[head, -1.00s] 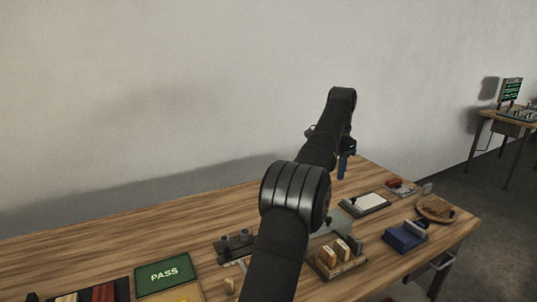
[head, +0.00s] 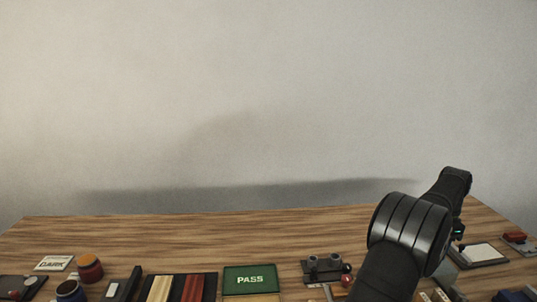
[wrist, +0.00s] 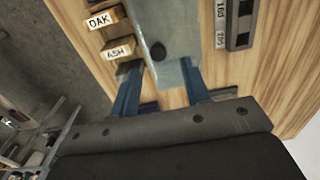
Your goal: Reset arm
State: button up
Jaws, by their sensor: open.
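My gripper (wrist: 160,66) is open in the wrist view, its two blue fingers apart with nothing held between them. It hangs over the right part of the wooden table (head: 180,235). A grey metal plate (wrist: 172,45) lies below and between the fingers. A wooden block labelled ASH (wrist: 120,48) is close to the left fingertip. A block labelled OAK (wrist: 103,18) lies beyond it. I cannot tell any contact. In the head view my arm reaches to the right and the gripper's fingers are hidden.
A green PASS sign (head: 251,279), a DARK card (head: 54,263), an orange-topped jar (head: 89,268) and a white pad (head: 478,254) are on the table. A dark labelled holder (wrist: 235,22) shows in the wrist view. The table's back strip is clear.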

jog(key=shift+f, duration=2.25)
notch_tip(320, 180, up, 17)
jog(key=shift+r, duration=0.2)
jog(key=shift+f, duration=0.1)
jog(key=shift+s+f, duration=0.15)
jog(key=shift+f, duration=2.7)
jog(key=shift+s+f, duration=0.15)
jog(key=shift+f, duration=2.75)
jog(key=shift+s+f, duration=0.15)
jog(key=shift+f, duration=2.7)
jog(key=shift+s, duration=0.3)
jog(key=shift+w, duration=0.6)
notch_tip(320, 180, up, 18)
jog(key=shift+w+f, duration=0.2)
jog(key=shift+f, duration=0.05)
